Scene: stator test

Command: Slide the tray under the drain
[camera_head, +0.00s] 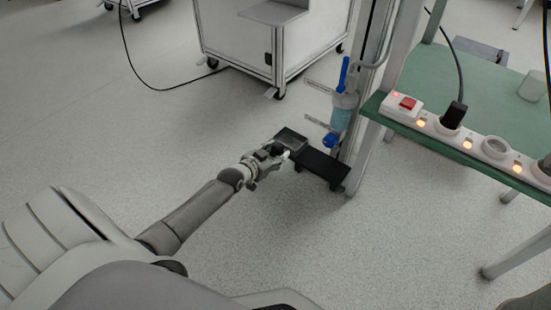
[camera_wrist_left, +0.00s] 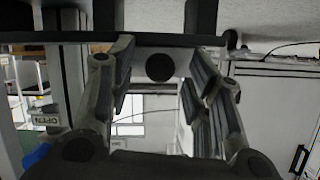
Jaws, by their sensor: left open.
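A small dark tray (camera_head: 291,138) is beside the left end of a low black shelf (camera_head: 325,168) in the head view. The drain is probably the blue-handled valve (camera_head: 330,140) under a clear blue-tinted bowl (camera_head: 341,117) on the upright frame, above and behind the shelf. My left gripper (camera_head: 279,152) is at the tray's near edge, open; whether it touches the tray cannot be told. In the left wrist view the two fingers of my left gripper (camera_wrist_left: 163,95) stand apart, with a dark bar (camera_wrist_left: 150,40) crossing beyond them. My right gripper is out of view.
A green-topped bench (camera_head: 450,90) with a lit power strip (camera_head: 465,140) is at right. The metal upright (camera_head: 380,110) stands behind the shelf. A white wheeled cart (camera_head: 260,45) is at the back. The floor at left is clear except for a black cable (camera_head: 150,83).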

